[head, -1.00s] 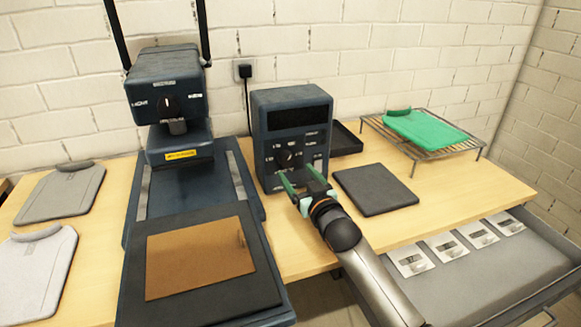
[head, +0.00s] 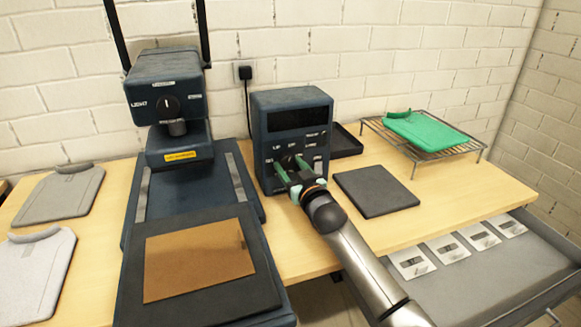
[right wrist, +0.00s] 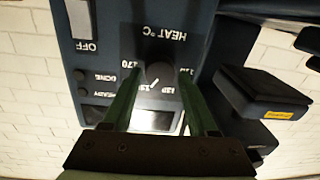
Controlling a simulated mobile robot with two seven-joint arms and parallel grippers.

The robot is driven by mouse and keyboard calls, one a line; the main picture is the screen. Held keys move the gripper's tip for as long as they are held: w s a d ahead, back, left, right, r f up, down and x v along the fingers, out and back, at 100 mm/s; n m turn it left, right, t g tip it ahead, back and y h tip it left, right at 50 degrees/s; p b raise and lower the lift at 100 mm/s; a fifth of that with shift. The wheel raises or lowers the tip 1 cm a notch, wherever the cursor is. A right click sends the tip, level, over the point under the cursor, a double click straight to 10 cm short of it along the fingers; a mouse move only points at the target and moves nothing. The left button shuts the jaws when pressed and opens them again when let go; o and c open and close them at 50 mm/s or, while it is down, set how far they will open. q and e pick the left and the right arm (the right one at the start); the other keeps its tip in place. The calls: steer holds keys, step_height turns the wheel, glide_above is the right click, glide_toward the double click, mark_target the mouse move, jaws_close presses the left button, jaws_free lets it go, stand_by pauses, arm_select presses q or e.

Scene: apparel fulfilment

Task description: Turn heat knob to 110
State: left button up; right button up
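The heat knob (right wrist: 158,75) is a dark round dial under an upside-down "HEAT °C" label in the right wrist view. A white mark shows at its lower edge, among partly readable numbers, so I cannot read its exact setting. It sits on the front of a dark blue control box (head: 262,125), where my fingers partly hide it in the head view. My right gripper (head: 289,166) is open at the box front. In the right wrist view its green fingers (right wrist: 160,82) stand on either side of the knob; contact is not clear. My left gripper is out of view.
A heat press (head: 165,100) with a brown sheet (head: 198,262) on its pad stands left of the box. A dark flat pad (head: 375,188) lies right of my gripper. A wire rack (head: 445,150) holds a green garment (head: 425,130). An open drawer (head: 480,280) is at lower right.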

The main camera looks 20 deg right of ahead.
jaws_close()
stand_by(0.4)
